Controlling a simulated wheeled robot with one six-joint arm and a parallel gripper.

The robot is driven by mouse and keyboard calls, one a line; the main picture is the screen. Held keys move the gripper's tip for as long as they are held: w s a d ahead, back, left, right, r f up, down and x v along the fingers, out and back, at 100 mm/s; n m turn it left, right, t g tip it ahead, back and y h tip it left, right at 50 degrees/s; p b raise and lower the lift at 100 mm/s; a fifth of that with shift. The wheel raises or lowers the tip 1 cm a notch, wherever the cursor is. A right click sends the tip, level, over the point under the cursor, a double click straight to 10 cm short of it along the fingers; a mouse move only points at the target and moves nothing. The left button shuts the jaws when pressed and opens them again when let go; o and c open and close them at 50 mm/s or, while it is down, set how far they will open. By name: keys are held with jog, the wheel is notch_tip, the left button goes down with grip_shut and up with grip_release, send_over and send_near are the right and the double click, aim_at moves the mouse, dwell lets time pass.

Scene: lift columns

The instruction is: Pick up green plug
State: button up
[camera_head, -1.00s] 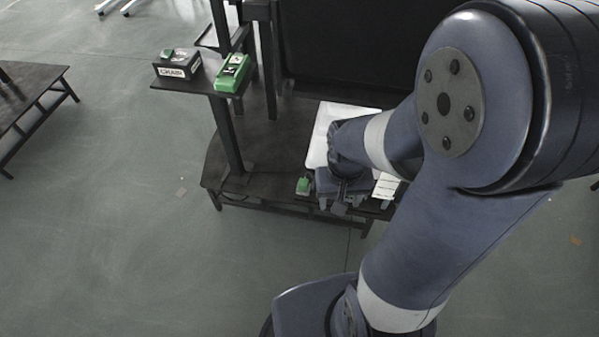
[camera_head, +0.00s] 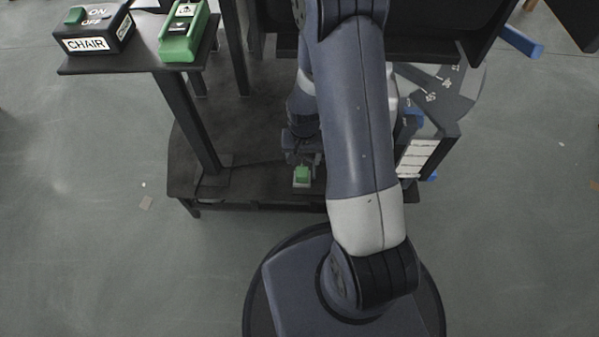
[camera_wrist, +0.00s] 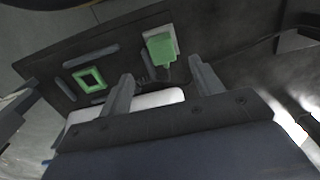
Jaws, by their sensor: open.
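The green plug (camera_head: 302,174) is a small green block on a pale grey base, near the front edge of the dark low platform (camera_head: 255,195). It also shows in the wrist view (camera_wrist: 160,47), upper middle, with a dark cord beside it. My gripper (camera_head: 303,157) is just behind the plug in the head view, partly hidden by my arm. In the wrist view my gripper (camera_wrist: 161,70) is open, its two grey fingers apart, with the plug beyond and between the tips. Nothing is held. I cannot tell whether a finger touches the plug.
A black CHAIR switch box (camera_head: 92,28) and a green device (camera_head: 183,32) sit on a raised shelf at upper left, above a dark post (camera_head: 188,125). A green square frame (camera_wrist: 90,80) shows in the wrist view. A grey panel with labels (camera_head: 420,150) stands right of my arm.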

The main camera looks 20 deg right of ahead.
aim_at(302, 171)
notch_tip(302, 171, down, 4)
jog(key=shift+r+b, duration=0.1)
jog(key=shift+b, duration=0.4)
jog(key=shift+w+f+b, duration=0.2)
jog(key=shift+f+b, duration=1.1)
jog(key=shift+f, duration=1.45)
jog(key=shift+r, duration=0.1)
jog(key=c, duration=1)
notch_tip(302, 171, up, 10)
jog(key=p, duration=0.4)
